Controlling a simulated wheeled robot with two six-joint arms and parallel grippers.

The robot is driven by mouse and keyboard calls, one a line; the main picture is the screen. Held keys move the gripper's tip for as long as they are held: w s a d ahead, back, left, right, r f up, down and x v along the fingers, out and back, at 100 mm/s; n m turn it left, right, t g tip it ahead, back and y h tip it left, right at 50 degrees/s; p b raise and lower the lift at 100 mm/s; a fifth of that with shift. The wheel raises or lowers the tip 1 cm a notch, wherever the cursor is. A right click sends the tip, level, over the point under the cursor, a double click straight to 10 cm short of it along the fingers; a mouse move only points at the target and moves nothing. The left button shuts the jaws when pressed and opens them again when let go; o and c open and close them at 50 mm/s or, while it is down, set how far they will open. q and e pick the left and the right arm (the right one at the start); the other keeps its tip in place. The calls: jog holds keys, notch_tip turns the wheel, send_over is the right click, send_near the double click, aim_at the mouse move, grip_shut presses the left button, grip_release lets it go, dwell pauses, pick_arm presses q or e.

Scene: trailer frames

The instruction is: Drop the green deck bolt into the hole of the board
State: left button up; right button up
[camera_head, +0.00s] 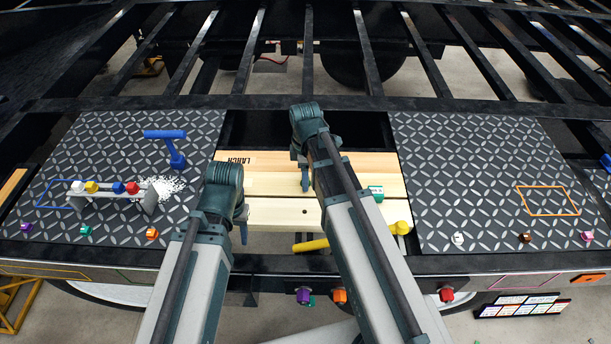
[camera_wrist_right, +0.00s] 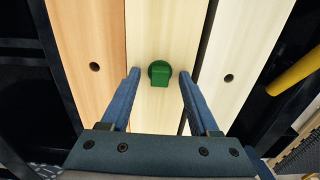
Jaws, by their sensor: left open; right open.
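In the right wrist view the green deck bolt (camera_wrist_right: 160,73) stands on the middle pale board (camera_wrist_right: 153,30). Its round flange appears to lie against the wood, and any shank or hole beneath it is hidden. My right gripper (camera_wrist_right: 160,82) is open, with one finger on each side of the bolt and gaps between. In the head view my right gripper (camera_head: 304,182) is over the boards (camera_head: 262,186), and the bolt is hidden there. My left gripper (camera_head: 243,230) is open and empty at the boards' left front.
Neighbouring boards show dark holes (camera_wrist_right: 95,67). A blue tool (camera_head: 165,140) and a rack of coloured bolts (camera_head: 104,189) stand on the left tread plate. The right tread plate (camera_head: 470,170) is mostly clear.

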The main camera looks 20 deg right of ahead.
jog(key=shift+r, duration=0.1)
notch_tip(320, 180, up, 14)
jog(key=p, duration=1.4)
jog(key=shift+f, duration=0.2)
jog(key=s+a+f+m+b, duration=0.2)
jog(key=s+a+m, duration=0.3)
jog(key=s, duration=0.2)
jog(key=s+a+f+m+h+b, duration=0.1)
jog(key=s+a+f+m+b, duration=0.2)
jog(key=s+a+m, duration=0.2)
jog(key=shift+s+a+m, duration=0.25)
jog(key=shift+s+m, duration=0.25)
jog(key=shift+s, duration=0.65)
jog(key=shift+d+f, duration=0.1)
